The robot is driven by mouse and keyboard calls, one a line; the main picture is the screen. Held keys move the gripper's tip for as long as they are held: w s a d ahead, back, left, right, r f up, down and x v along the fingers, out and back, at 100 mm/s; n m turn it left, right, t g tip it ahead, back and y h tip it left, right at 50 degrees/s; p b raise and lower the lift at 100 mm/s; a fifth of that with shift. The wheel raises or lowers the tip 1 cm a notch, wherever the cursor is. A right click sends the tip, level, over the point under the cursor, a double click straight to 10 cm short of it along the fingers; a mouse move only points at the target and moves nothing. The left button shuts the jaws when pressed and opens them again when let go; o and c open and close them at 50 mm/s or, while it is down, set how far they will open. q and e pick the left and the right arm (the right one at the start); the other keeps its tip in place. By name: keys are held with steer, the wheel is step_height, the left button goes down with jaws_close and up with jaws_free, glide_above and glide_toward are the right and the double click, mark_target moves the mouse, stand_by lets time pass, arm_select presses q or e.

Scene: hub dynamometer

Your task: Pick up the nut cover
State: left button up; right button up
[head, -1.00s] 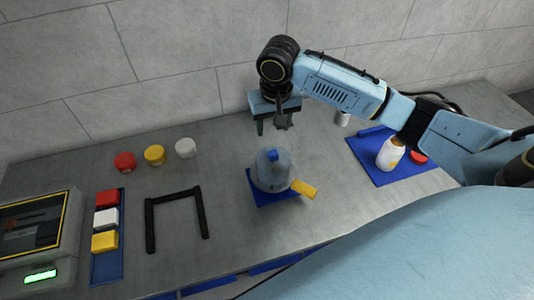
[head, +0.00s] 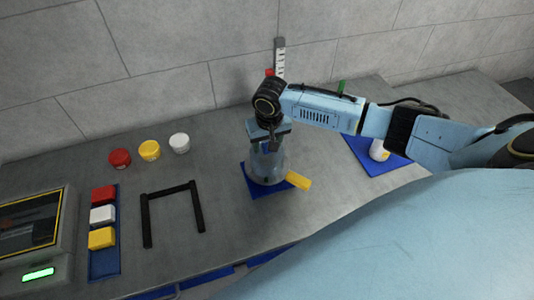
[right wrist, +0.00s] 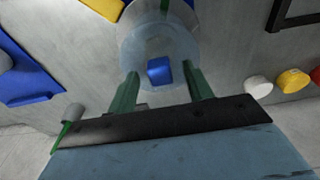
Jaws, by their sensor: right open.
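The nut cover looks to be the clear, bluish dome (head: 265,172) with a blue knob. It stands on a small blue mat (head: 257,193) in the middle of the bench. My right gripper (head: 268,147) is directly over the dome and hides its knob in the head view. In the right wrist view the blue knob (right wrist: 159,71) lies between the two green fingers of the open gripper (right wrist: 162,82), with gaps on both sides. What is under the dome is unclear. My left gripper is not in view.
A yellow piece (head: 298,180) lies against the dome's right side. A black U-shaped frame (head: 168,190) is to the left, beside a blue tray (head: 105,262) of coloured blocks. Red, yellow and white lids (head: 179,143) stand behind. A white bottle (head: 378,150) is at right.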

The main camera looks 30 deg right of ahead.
jaws_close()
steer(key=shift+r, duration=0.1)
stand_by(0.3)
